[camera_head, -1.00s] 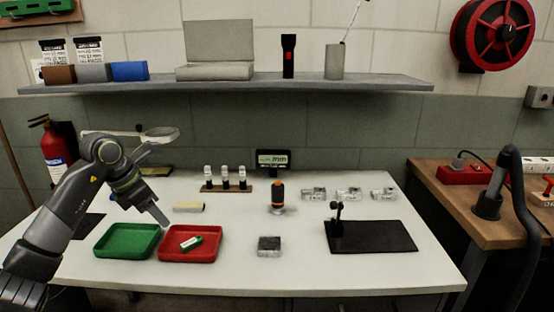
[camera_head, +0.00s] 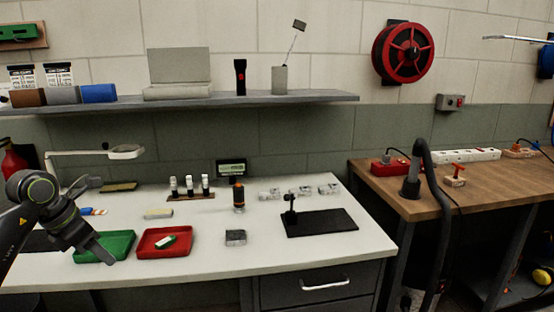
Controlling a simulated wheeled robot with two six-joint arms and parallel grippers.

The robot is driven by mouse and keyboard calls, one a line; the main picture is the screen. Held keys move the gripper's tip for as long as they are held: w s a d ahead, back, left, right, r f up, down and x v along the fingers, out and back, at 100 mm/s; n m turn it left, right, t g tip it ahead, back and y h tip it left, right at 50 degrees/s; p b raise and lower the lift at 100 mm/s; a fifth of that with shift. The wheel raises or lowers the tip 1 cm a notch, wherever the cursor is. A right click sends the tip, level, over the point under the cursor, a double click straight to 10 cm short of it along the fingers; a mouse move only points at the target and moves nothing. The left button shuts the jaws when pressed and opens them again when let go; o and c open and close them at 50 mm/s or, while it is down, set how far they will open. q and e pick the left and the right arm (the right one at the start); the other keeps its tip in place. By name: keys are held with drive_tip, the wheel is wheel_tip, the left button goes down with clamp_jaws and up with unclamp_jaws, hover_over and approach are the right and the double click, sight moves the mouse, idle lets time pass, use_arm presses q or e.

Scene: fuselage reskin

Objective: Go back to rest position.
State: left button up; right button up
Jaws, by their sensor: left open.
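My left gripper (camera_head: 98,248) comes in from the left edge and is open. Nothing shows between its fingers. My right gripper is not in view.
The white table (camera_head: 200,270) also bears a rack of vials (camera_head: 190,196), an orange and black tool (camera_head: 238,195), a small metal block (camera_head: 235,237) and a black plate (camera_head: 318,224). A wooden bench (camera_head: 470,185) with a black hose (camera_head: 425,170) stands right.

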use_arm(q)
drive_tip(key=w+d+f+n+t+h+p, duration=0.4)
drive_tip(key=d+f+n+h, duration=0.55)
drive_tip(key=f, duration=0.35)
drive_tip(key=s+a+f+n+t+y+p, duration=0.1)
drive_tip(key=s+a+f+n+t+y, duration=0.15)
drive_tip(key=f+n, duration=0.5)
drive_tip(key=s+a+f+n+t+y+p, duration=0.1)
drive_tip(key=s+a+f+n+t+y, duration=0.1)
drive_tip(key=s+f+n+y, duration=0.35)
drive_tip(key=s+a+f+n+t+y+p, duration=0.1)
drive_tip(key=s+a+f+n+t+y, duration=0.1)
drive_tip(key=f+n, duration=0.7)
drive_tip(key=s+f+n+g+y+p, duration=0.1)
drive_tip(key=s+f+n+g+y, duration=0.2)
drive_tip(key=s+f, duration=0.7)
drive_tip(key=s+d+f+n+g, duration=0.2)
drive_tip(key=s+f+g, duration=0.1)
drive_tip(key=s, duration=0.7)
drive_tip(key=s+d+f+n+g+p, duration=0.1)
drive_tip(key=s+d+f+n+g, duration=0.2)
drive_tip(key=s, duration=0.8)
drive_tip(key=s+d+f+n+g+p, duration=0.1)
drive_tip(key=s+d+f+n+g, duration=0.2)
drive_tip(key=s+f, duration=0.4)
drive_tip(key=s+g, duration=0.1)
drive_tip(key=s, duration=0.2)
drive_tip(key=shift+s+d, duration=0.2)
drive_tip(key=shift+s, duration=0.1)
